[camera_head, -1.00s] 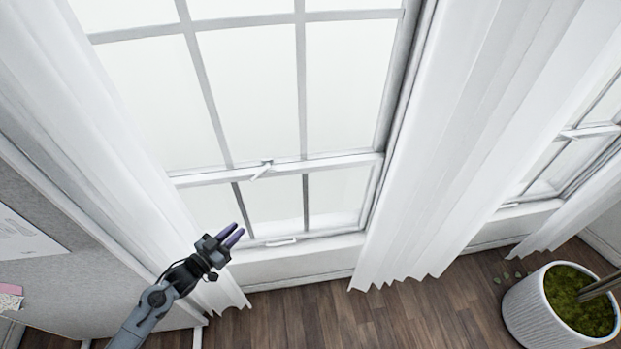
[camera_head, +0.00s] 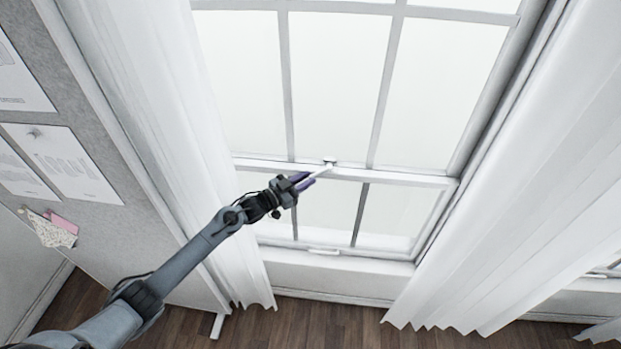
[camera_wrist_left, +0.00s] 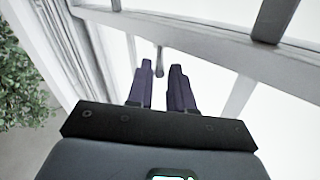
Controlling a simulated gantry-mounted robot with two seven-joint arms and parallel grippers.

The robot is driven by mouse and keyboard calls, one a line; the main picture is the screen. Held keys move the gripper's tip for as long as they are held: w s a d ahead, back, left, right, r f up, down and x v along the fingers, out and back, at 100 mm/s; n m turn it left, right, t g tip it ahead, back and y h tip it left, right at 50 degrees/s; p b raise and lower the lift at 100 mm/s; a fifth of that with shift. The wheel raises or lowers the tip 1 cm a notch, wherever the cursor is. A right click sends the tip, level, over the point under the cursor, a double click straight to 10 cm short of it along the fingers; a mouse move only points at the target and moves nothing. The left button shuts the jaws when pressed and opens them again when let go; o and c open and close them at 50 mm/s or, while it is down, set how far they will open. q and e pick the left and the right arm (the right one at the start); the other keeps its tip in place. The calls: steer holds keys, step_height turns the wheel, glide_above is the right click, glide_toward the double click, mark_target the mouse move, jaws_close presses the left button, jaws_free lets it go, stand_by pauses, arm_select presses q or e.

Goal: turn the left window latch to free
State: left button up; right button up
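The left window latch (camera_head: 326,167) is a small light lever on the sash rail, slanting down to the left from its pivot. In the left wrist view the lever (camera_wrist_left: 159,60) hangs just beyond the gap between my fingertips. My left gripper (camera_head: 306,180), with dark purple fingers, is at the lower end of the lever. The left wrist view shows its fingers (camera_wrist_left: 161,68) apart with a clear gap. I cannot tell whether they touch the lever. My right gripper is not in view.
The sash rail (camera_head: 400,176) and window panes lie just behind the gripper. White curtains hang to the left (camera_head: 150,110) and right (camera_head: 540,170). A grey pinboard (camera_head: 110,150) stands at the left. A lower sash handle (camera_head: 324,252) sits beneath the latch.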

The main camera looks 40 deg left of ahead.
arm_select(q)
steer(key=shift+x, duration=1.1)
jaws_close()
stand_by(0.8)
